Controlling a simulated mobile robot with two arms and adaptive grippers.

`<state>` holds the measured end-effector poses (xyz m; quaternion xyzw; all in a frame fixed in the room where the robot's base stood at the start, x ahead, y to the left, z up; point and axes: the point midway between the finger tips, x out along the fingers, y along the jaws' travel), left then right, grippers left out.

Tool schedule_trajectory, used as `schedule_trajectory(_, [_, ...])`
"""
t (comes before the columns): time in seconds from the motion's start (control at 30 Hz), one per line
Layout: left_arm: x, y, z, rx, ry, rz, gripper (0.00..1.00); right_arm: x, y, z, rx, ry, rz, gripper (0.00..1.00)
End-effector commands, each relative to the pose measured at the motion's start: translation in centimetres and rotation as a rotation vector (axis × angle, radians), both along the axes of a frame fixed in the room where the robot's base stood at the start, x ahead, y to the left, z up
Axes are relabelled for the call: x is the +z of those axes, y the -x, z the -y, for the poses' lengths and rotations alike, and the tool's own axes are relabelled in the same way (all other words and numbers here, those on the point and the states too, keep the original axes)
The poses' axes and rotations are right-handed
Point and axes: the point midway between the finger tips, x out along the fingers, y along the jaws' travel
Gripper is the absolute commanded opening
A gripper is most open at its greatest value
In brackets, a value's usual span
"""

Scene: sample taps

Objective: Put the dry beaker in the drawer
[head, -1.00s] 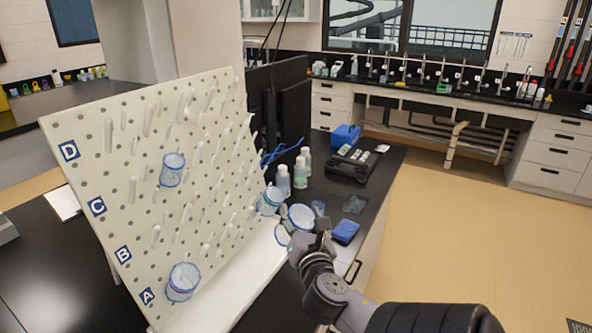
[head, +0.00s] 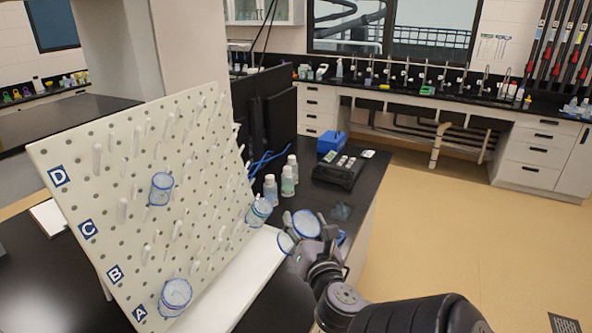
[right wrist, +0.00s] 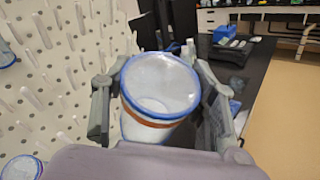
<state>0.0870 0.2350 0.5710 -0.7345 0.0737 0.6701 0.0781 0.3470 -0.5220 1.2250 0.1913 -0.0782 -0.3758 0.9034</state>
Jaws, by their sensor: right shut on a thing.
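My right gripper (head: 312,240) is shut on a clear beaker (head: 304,224) with a blue rim, held at the right of the pegboard (head: 75,135). In the right wrist view the beaker (right wrist: 160,85) sits between the two fingers, its mouth facing the camera; an orange-brown band shows on it. Three other beakers hang on the pegboard: one high (head: 161,188), one low near label A (head: 175,296) and one at the right edge (head: 260,210). I cannot tell from looks which are dry. White drawers (head: 315,105) at the back are shut. My left gripper is not in view.
Several bottles (head: 287,180), a black device (head: 344,168) and a blue box (head: 331,143) stand on the black bench behind the held beaker. Dark monitors (head: 270,115) rise behind the pegboard. The tan floor (head: 450,230) at the right is open.

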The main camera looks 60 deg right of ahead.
Motion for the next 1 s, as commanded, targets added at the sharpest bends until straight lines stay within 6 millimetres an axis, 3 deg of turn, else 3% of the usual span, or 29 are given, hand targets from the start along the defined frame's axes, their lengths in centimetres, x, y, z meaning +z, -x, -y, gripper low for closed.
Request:
schedule_trajectory(0.7, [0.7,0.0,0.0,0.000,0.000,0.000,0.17,0.9,7.2,0.6,-0.004,0.001,0.000,0.26])
schedule_trajectory(1.0, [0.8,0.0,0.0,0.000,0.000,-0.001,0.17,0.9,7.9,0.6,0.001,0.002,0.001,0.26])
